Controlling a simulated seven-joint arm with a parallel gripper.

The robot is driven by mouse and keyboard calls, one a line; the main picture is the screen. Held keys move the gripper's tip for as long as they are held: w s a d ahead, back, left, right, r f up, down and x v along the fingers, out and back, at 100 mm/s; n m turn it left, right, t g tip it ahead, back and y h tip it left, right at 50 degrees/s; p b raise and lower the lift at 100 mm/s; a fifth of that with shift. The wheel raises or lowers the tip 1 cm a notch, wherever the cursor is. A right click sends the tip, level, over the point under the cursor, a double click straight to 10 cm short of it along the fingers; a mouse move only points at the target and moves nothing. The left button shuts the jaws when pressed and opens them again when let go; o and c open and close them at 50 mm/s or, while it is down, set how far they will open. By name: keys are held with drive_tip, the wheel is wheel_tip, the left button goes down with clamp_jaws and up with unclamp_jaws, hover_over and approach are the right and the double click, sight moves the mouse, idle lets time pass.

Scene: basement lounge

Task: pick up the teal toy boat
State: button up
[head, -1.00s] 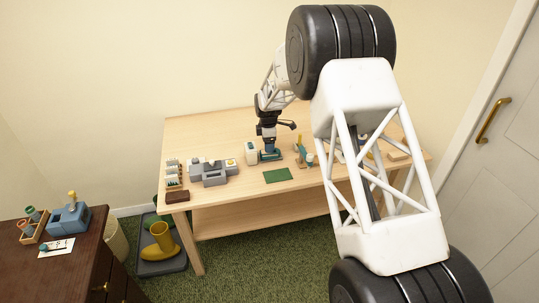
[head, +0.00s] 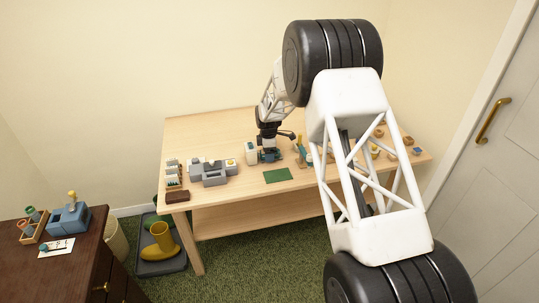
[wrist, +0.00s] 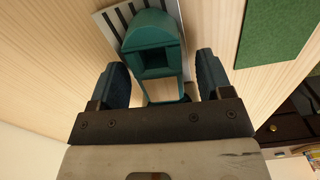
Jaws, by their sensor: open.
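A white slotted block (head: 251,152) stands close left of my gripper. A green mat (head: 278,175) lies in front. Grey blocks (head: 213,172) are further left. A teal and yellow item (head: 301,150) stands close right. Small items fill the table's right end.

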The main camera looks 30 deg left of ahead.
idle(0.4)
drive_tip(key=c, duration=1)
drive_tip(key=shift+r, duration=0.2)
drive_tip(key=shift+r, duration=1.5)
drive_tip(key=s+d, duration=0.3)
drive_tip(key=s, duration=0.1)
drive_tip(key=s+d+r, duration=0.1)
drive_tip(key=s+d, duration=0.6)
drive_tip(key=s, duration=0.1)
drive_tip(key=shift+d+r, duration=0.3)
